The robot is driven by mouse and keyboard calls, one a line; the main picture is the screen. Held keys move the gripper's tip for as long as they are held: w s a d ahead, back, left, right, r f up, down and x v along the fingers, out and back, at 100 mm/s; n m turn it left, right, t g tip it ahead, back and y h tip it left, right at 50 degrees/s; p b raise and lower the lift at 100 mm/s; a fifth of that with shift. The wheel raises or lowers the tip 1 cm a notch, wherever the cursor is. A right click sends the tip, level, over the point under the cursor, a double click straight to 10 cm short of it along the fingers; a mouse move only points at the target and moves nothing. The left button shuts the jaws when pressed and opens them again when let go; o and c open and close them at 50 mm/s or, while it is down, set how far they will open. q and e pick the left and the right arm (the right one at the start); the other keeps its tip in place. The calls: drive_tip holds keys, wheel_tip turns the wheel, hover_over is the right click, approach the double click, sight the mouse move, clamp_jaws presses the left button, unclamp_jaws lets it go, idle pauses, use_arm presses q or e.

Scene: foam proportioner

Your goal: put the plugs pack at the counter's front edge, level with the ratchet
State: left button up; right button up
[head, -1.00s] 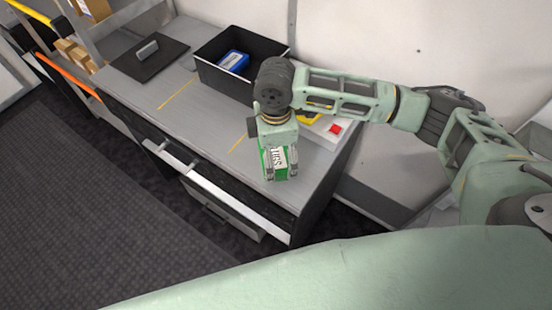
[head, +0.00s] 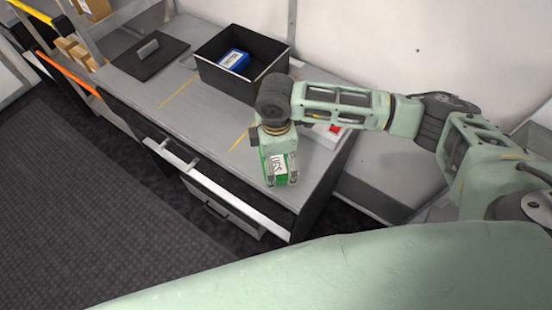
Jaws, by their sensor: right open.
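The plugs pack (head: 279,166), a green box with a white label, stands on the grey counter (head: 203,134) near its front edge, toward the right end. My right gripper (head: 282,181) comes down from above with its jaws open, one finger on each side of the pack. The gripper covers the pack's upper part, and whether the fingers touch it I cannot tell. I cannot make out a ratchet for certain. My left gripper is not in view.
A black open bin (head: 225,80) at the back of the counter holds a blue pack (head: 234,61). A black mat (head: 137,68) with a grey block lies at the far left. A white box with a red button (head: 335,128) is partly behind my right arm. The counter's middle is clear.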

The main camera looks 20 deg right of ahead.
sight(276, 161)
drive_tip(key=shift+r, duration=0.1)
wheel_tip(276, 161, up, 12)
drive_tip(key=b, duration=0.2)
idle(0.7)
